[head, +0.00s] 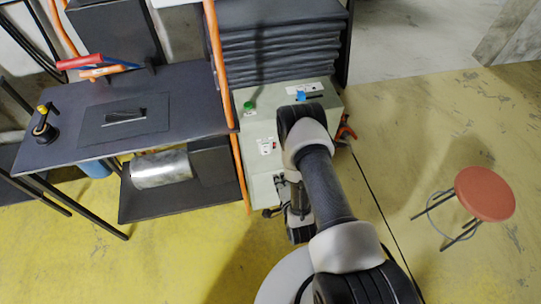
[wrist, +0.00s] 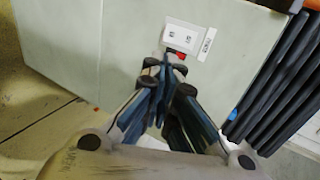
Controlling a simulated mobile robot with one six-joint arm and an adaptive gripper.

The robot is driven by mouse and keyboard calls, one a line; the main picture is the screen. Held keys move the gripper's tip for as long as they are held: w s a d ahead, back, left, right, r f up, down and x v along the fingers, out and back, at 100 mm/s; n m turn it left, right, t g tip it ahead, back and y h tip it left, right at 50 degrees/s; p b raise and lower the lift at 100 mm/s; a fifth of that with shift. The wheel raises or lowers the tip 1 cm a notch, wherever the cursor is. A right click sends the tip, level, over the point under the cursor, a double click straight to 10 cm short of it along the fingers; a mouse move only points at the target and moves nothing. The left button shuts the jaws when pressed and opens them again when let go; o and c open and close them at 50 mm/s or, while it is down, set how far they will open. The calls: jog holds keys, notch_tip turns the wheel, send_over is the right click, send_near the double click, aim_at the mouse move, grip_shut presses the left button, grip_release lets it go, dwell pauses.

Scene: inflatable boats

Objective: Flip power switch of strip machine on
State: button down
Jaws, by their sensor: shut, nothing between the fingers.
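The strip machine is a pale grey-green cabinet (head: 258,182); its flat panel (wrist: 130,50) fills much of the wrist view. A white plate (wrist: 182,36) is mounted on this panel, with a small red switch (wrist: 181,55) at its lower edge. My gripper (wrist: 172,66) is shut and empty, its fingertips just below the plate and overlapping the area beside the red switch. I cannot tell whether they touch it, or which way the switch is set. In the head view my arm hides most of the gripper.
A small label (wrist: 208,44) sits right of the plate. A dark workbench (head: 75,130) with an orange post (head: 221,70) stands left of the cabinet. Dark stacked sheets (head: 275,45) are behind it. A red stool (head: 484,192) stands right, with open yellow floor around it.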

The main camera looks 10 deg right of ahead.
jog(key=shift+f, duration=0.1)
dwell(0.3)
jog(key=b, duration=0.4)
send_near(269, 153)
jog(key=f+x, duration=0.1)
jog(key=x, duration=0.4)
jog(key=shift+w+d+r+b, duration=0.1)
jog(key=shift+w+b, duration=0.25)
jog(key=shift+w, duration=0.35)
